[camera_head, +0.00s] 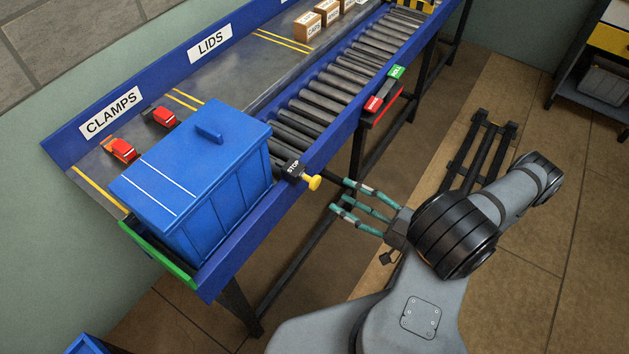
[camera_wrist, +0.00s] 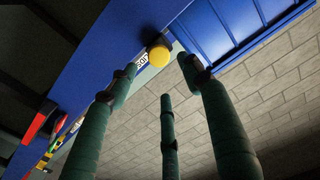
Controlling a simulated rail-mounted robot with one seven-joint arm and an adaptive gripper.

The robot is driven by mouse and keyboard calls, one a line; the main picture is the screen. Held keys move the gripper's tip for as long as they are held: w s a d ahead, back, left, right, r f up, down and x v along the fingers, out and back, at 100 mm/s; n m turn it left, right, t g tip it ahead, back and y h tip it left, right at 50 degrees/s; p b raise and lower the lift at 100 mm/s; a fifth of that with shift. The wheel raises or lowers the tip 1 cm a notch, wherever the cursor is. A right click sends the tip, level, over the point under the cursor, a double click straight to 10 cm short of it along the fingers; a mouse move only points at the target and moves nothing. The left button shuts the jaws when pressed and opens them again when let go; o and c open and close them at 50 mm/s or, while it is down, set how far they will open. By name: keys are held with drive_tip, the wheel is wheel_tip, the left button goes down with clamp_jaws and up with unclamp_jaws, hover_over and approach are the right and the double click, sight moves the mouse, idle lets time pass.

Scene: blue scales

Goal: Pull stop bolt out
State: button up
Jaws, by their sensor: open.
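The stop bolt (camera_head: 311,182) has a round yellow knob and sticks out from a black block marked STOP (camera_head: 290,169) on the blue side rail of the conveyor. Its yellow knob also shows in the wrist view (camera_wrist: 159,56), beyond the fingertips. My gripper (camera_head: 345,197) has teal fingers and is open and empty. It is to the right of the knob and a little below it in the head view, apart from it. In the wrist view my fingers (camera_wrist: 155,85) are spread, with the knob between and beyond the upper two.
A lidded blue bin (camera_head: 205,180) stands at the near end of the roller conveyor (camera_head: 330,90), left of the stop block. A red and green button panel (camera_head: 385,90) is on the rail farther back. Two red clamps (camera_head: 122,150) lie on the grey shelf.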

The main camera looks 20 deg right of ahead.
sight(317, 183)
drive_tip(key=p+x, duration=0.2)
drive_tip(key=x, duration=0.8)
drive_tip(key=shift+s, duration=0.1)
drive_tip(key=c, duration=0.3)
clamp_jaws()
